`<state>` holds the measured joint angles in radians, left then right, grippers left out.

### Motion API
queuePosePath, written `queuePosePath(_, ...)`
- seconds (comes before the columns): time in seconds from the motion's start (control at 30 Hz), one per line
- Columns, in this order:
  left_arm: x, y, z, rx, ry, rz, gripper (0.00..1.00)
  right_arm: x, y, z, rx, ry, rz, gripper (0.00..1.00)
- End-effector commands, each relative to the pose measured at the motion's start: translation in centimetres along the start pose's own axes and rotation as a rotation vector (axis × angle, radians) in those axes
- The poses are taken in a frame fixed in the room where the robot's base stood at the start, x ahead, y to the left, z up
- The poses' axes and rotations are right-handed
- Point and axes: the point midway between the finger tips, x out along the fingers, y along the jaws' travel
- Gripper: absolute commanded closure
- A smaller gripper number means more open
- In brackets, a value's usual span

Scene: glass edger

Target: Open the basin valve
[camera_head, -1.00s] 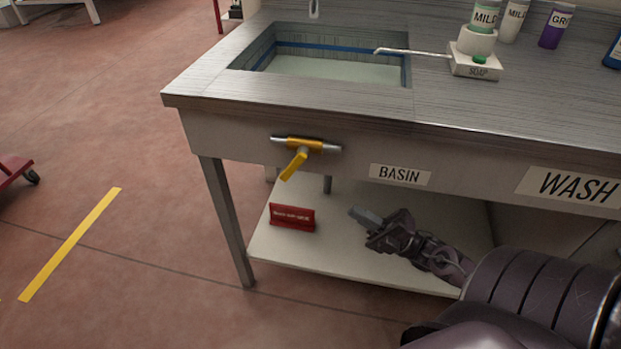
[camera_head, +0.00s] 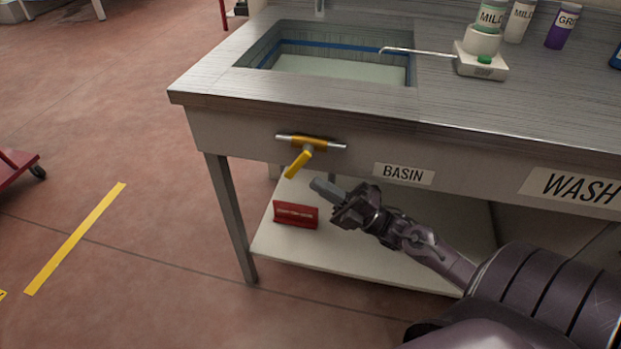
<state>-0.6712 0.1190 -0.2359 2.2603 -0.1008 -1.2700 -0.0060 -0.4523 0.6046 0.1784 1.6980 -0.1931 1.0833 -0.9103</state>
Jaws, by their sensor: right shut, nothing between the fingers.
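The basin valve (camera_head: 308,144) is a yellow body on a short silver pipe, mounted on the front panel of the bench. Its yellow lever (camera_head: 298,164) points down and toward the lower left, across the pipe. The basin (camera_head: 340,68) is sunk in the bench top above it, with pale liquid and a blue line around its walls. My right gripper (camera_head: 322,187) is shut and empty. In the picture it shows just below and right of the lever, apart from it. My left gripper is not in view.
The metal bench (camera_head: 300,108) carries a BASIN label (camera_head: 404,174) and a WASH label (camera_head: 575,187). A red sign (camera_head: 296,214) stands on the lower shelf (camera_head: 345,258). A soap dispenser (camera_head: 481,62) and bottles stand on top. The floor at left is open.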

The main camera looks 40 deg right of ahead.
Motion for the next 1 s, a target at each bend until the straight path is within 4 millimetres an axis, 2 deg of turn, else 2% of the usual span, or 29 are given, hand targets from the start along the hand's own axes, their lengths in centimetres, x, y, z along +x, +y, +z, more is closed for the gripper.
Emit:
queuePosePath(0.1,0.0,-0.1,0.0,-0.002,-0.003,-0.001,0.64,1.8,0.1,-0.1,-0.001,0.001,0.003,1.00)
queuePosePath(0.3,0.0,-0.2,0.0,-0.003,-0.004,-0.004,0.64,3.2,0.0,0.0,0.000,-0.001,0.000,1.00)
queuePosePath(1.0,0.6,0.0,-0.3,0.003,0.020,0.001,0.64,3.4,-0.3,0.0,0.000,-0.001,0.027,1.00)
